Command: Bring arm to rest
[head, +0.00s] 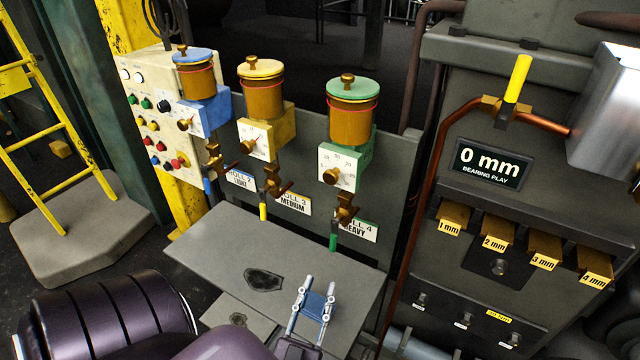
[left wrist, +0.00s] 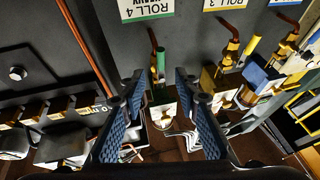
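My left gripper (head: 310,295) is over the front part of the grey sloping shelf in the head view, below the green oiler. Its two fingers stand apart with nothing between them. In the left wrist view its blue-padded fingers (left wrist: 160,80) are also apart and empty. The green spout (left wrist: 161,64) shows beyond the gap, apart from the fingers. My purple arm (head: 115,315) fills the lower left of the head view. My right gripper is not in either view.
Blue (head: 196,85), yellow (head: 262,95) and green-lidded (head: 352,110) oilers stand behind the grey shelf (head: 215,245). At right are a "0 mm" display (head: 488,163), a yellow-handled lever (head: 516,80) and several brass blocks. A yellow ladder (head: 45,140) stands at left.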

